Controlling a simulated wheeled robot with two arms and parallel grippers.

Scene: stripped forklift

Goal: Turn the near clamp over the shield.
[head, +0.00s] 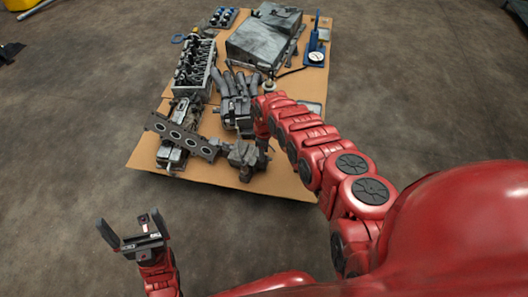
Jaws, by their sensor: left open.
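I cannot pick out the clamp or the shield with certainty; the parts are small and partly covered by my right arm. A grey metal part (243,156) sits near the front edge of the table, and a dark block (236,115) with several curved pipes (240,82) stands behind it. My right gripper (262,148) points down beside the grey part, at its right; whether it touches it, and its finger state, are unclear. My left gripper (128,219) is open and empty, over the floor in front of the table.
The tan table (285,182) also holds a flat plate with several holes (182,138), an engine head (194,68), a large grey housing (264,36) and a blue tool with a gauge (316,54).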

